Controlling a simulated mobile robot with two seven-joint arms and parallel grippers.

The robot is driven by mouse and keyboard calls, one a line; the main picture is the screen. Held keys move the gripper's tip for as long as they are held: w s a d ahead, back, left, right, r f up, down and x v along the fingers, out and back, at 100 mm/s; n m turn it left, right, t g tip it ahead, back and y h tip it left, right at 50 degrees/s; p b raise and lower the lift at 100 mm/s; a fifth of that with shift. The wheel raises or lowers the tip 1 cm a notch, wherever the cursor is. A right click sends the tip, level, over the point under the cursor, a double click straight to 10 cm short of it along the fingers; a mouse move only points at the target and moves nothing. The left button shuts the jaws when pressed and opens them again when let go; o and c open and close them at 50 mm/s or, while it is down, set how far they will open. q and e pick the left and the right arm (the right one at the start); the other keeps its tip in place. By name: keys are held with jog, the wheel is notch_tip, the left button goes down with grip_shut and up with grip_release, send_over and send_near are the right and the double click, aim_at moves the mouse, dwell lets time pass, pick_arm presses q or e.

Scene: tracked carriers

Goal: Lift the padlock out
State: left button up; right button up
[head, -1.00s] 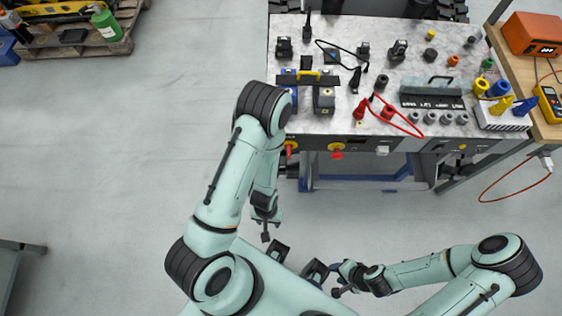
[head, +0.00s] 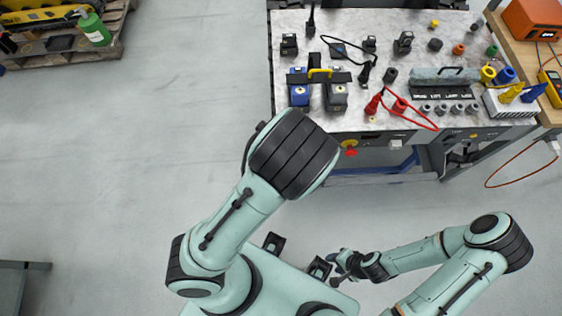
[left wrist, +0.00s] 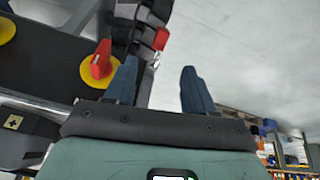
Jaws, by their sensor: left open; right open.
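In the left wrist view, a small red object (left wrist: 160,38) with a bit of bright metal below it looks like the padlock; I cannot be sure. It shows ahead of my left gripper (left wrist: 160,68), whose two blue fingers are open and empty. A red switch handle on a yellow disc (left wrist: 88,78) is close beside the left finger. In the head view, a red piece below a yellow disc (head: 350,143) is on the bench front; my own arm hides the left gripper and the switch left of it. My right gripper (head: 339,270) is open, low, away from the bench.
The bench top (head: 290,28) carries several dark fittings, a blue block (head: 298,90), red cables (head: 415,116) and a grey toolbox-like piece (head: 445,78). An orange unit (head: 532,25) stands on the wooden table at right. A pallet (head: 60,45) is at upper left.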

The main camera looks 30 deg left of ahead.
pick_arm(q)
jog(key=b+x, duration=0.2)
jog(key=x, duration=0.8)
pick_arm(e)
jog(key=f, duration=0.1)
jog(key=s+f, duration=0.1)
jog(key=shift+s+f, duration=0.15)
jog(key=shift+f, duration=0.2)
pick_arm(q)
jog(key=shift+s, duration=0.1)
grip_shut()
